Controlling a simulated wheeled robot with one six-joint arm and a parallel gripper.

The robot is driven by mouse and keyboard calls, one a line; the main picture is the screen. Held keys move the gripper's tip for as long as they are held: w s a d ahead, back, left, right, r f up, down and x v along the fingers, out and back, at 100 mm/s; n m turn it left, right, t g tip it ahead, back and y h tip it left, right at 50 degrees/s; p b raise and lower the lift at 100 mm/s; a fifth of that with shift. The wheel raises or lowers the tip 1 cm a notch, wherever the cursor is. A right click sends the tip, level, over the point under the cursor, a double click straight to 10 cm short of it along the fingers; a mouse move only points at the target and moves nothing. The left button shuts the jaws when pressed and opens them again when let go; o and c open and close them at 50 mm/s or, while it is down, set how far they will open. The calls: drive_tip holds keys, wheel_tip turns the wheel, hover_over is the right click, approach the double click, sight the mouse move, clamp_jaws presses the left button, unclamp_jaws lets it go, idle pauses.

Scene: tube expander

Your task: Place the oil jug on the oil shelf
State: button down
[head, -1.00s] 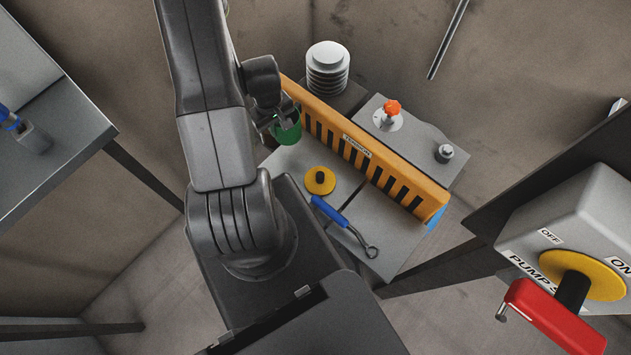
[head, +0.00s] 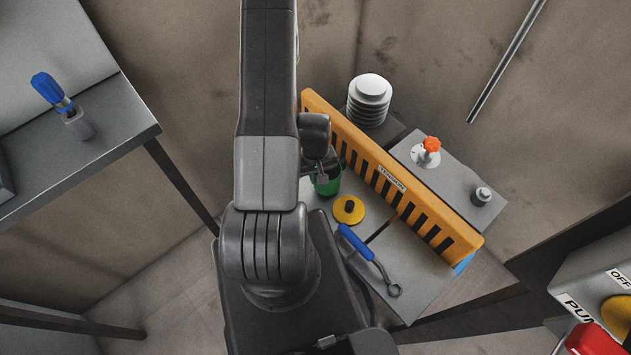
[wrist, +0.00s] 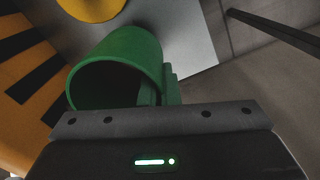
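The oil jug appears to be the green, open-topped cylinder (head: 328,181), partly hidden by my gripper (head: 322,165) in the head view. In the wrist view the jug (wrist: 140,62) is large, with its dark mouth facing left and its handle side against my gripper. The fingertips are hidden, but the jug keeps its place at the gripper, so the gripper looks shut on it. The jug is over the left part of the grey bench (head: 400,275), in front of the orange guard. I cannot pick out a shelf marked for oil.
The orange slotted guard (head: 390,180) stands behind the jug. A yellow disc (head: 348,209) and a blue-handled wrench (head: 365,250) lie in front. A grey table (head: 110,130) at left bears a blue-handled tool (head: 50,92). A pump switch (head: 590,295) is at right.

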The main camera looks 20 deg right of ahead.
drive_tip(key=shift+f+b, duration=0.5)
drive_tip(key=shift+f, duration=0.75)
drive_tip(key=shift+f, duration=0.15)
drive_tip(key=c, duration=1.7)
unclamp_jaws()
wheel_tip(320, 180, up, 12)
drive_tip(key=p, duration=0.3)
drive_tip(key=shift+r, duration=0.2)
